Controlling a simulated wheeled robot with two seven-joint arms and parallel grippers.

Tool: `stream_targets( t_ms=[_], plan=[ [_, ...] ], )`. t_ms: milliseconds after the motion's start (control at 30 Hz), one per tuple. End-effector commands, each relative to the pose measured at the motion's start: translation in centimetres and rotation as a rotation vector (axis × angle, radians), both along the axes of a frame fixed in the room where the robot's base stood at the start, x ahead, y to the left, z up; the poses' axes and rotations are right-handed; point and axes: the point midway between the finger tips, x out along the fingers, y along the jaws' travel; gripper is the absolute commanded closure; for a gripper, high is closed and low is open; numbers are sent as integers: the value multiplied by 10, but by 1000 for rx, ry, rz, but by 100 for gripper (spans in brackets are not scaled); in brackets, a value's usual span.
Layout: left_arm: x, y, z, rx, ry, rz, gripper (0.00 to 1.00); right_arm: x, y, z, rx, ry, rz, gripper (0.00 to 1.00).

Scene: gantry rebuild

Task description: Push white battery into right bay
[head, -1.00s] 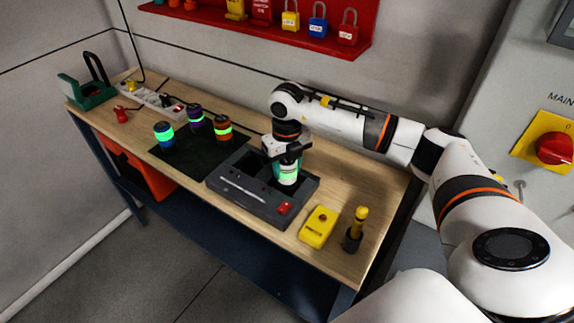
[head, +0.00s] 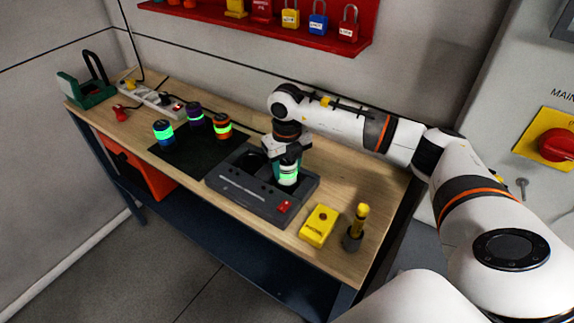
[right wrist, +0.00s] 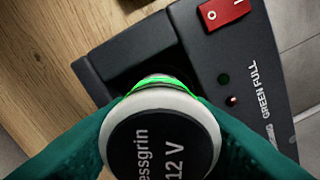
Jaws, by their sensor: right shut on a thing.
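The white battery (head: 289,170), with a green glowing band, is upright at the right bay of the dark grey charger (head: 240,193). In the right wrist view, the black top of the battery (right wrist: 163,145) reads "12 V" inside a white rim. The right bay (right wrist: 150,62) shows as a dark recess beside it. My right gripper (head: 288,158) is shut on the battery from above, its teal fingers on both sides in the wrist view. How deep the battery sits is hard to tell. My left gripper is out of view.
The charger's left bay (head: 248,161) looks empty. Blue (head: 163,132), purple (head: 195,117) and orange (head: 222,126) banded batteries stand on a black mat (head: 185,156). A yellow box (head: 319,226) and a yellow-topped post (head: 356,228) stand right of the charger.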

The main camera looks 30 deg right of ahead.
Motion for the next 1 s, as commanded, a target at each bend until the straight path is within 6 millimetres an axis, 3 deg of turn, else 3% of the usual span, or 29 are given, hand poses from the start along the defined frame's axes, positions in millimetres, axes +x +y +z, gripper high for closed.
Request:
stream_targets(
  t_ms=[133, 167, 200, 567, 1000],
  plan=[
    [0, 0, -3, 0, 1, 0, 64, 0, 0, -3, 0, -1, 0, 88],
    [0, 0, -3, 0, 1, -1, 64, 0, 0, -3, 0, -1, 0, 52],
    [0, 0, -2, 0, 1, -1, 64, 0, 0, -2, 1, -1, 0, 46],
    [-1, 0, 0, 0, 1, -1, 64, 0, 0, -1, 0, 1, 0, 45],
    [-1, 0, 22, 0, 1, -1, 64, 0, 0, 34, 0, -1, 1, 45]
  ],
)
